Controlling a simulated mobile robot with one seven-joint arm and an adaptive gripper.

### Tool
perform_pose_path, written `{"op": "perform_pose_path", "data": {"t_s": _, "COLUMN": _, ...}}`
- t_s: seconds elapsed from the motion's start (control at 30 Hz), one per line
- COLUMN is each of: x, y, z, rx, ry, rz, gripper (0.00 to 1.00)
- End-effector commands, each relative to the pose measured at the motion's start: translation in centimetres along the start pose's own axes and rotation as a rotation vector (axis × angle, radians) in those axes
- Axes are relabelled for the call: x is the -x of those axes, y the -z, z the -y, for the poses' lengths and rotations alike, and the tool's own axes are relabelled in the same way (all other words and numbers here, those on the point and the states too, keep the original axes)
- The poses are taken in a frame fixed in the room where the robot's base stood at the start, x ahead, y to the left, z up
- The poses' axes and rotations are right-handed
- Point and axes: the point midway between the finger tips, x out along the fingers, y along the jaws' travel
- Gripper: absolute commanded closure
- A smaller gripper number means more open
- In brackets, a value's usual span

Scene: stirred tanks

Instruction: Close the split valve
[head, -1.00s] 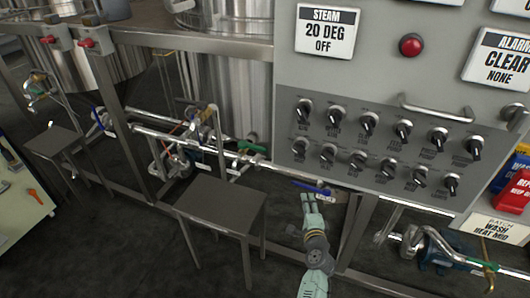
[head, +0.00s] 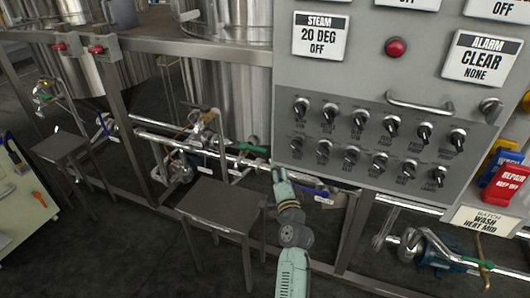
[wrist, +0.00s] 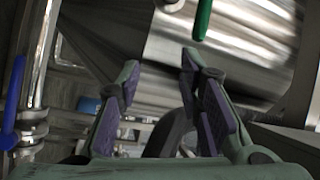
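My gripper (wrist: 160,72) is open and empty in the wrist view, with its purple-padded fingers apart. In the head view my gripper (head: 277,170) is at the pipe run below the control panel, partly hidden by my arm. A green valve handle (head: 253,149) lies on the pipe just left of it; a green handle also shows at the top of the wrist view (wrist: 203,18), beyond the fingertips. A blue valve handle (head: 322,199) hangs below the pipe to the right; a blue handle stands at the left of the wrist view (wrist: 14,105). I cannot read which valve is the split valve.
The grey control panel (head: 285,170) with several knobs overhangs the pipes. A small dark table (head: 222,205) stands left of my arm. A steel frame post (head: 357,225) stands to the right. A motor pump (head: 435,248) is at the lower right.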

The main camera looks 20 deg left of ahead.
Motion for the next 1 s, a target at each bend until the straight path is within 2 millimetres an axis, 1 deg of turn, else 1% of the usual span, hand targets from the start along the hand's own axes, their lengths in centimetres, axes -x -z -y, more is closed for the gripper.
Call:
{"op": "perform_pose_path", "data": {"t_s": 0.03, "x": -0.3, "y": -0.3, "z": 1.1, "rx": 0.016, "ry": 0.018, "rz": 0.002, "gripper": 0.67}}
{"op": "perform_pose_path", "data": {"t_s": 0.2, "x": -0.8, "y": -1.2, "z": 4.2, "rx": 0.069, "ry": 0.068, "rz": 0.008, "gripper": 0.67}}
{"op": "perform_pose_path", "data": {"t_s": 0.3, "x": -1.1, "y": -1.5, "z": 5.7, "rx": 0.095, "ry": 0.093, "rz": 0.007, "gripper": 0.67}}
{"op": "perform_pose_path", "data": {"t_s": 0.4, "x": -1.2, "y": -1.9, "z": 6.8, "rx": 0.114, "ry": 0.111, "rz": 0.008, "gripper": 0.67}}
{"op": "perform_pose_path", "data": {"t_s": 0.6, "x": -1.3, "y": -2.2, "z": 8.0, "rx": 0.132, "ry": 0.130, "rz": 0.009, "gripper": 0.67}}
{"op": "perform_pose_path", "data": {"t_s": 0.93, "x": -1.4, "y": -2.2, "z": 8.1, "rx": 0.135, "ry": 0.132, "rz": 0.009, "gripper": 0.67}}
{"op": "perform_pose_path", "data": {"t_s": 1.0, "x": -1.4, "y": -2.5, "z": 8.9, "rx": 0.146, "ry": 0.144, "rz": 0.009, "gripper": 0.67}}
